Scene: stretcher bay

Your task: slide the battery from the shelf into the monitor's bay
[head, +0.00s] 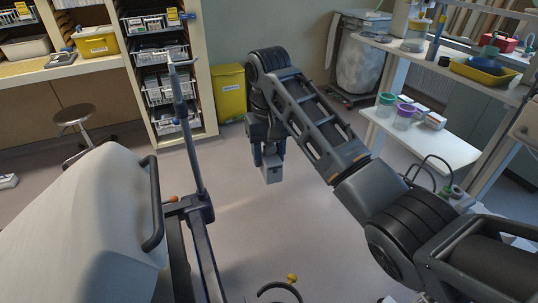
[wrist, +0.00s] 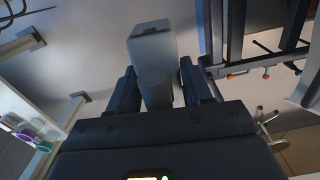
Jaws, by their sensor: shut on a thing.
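The battery (head: 271,173) is a grey box held at the end of my arm, hanging over open floor in the middle of the head view. My gripper (head: 268,157) is shut on its upper part. In the wrist view the battery (wrist: 152,45) sticks out between the two dark fingers of my gripper (wrist: 158,80). A white shelf (head: 455,152) stands at the right of the head view, well apart from the battery. I cannot make out the monitor or its bay in either view.
A stretcher (head: 90,215) with dark rails and an upright pole (head: 186,125) fills the left front. A yellow bin (head: 229,92) stands behind my gripper. Cups (head: 404,116) and small boxes stand on the shelf. The floor (head: 265,225) below the battery is clear.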

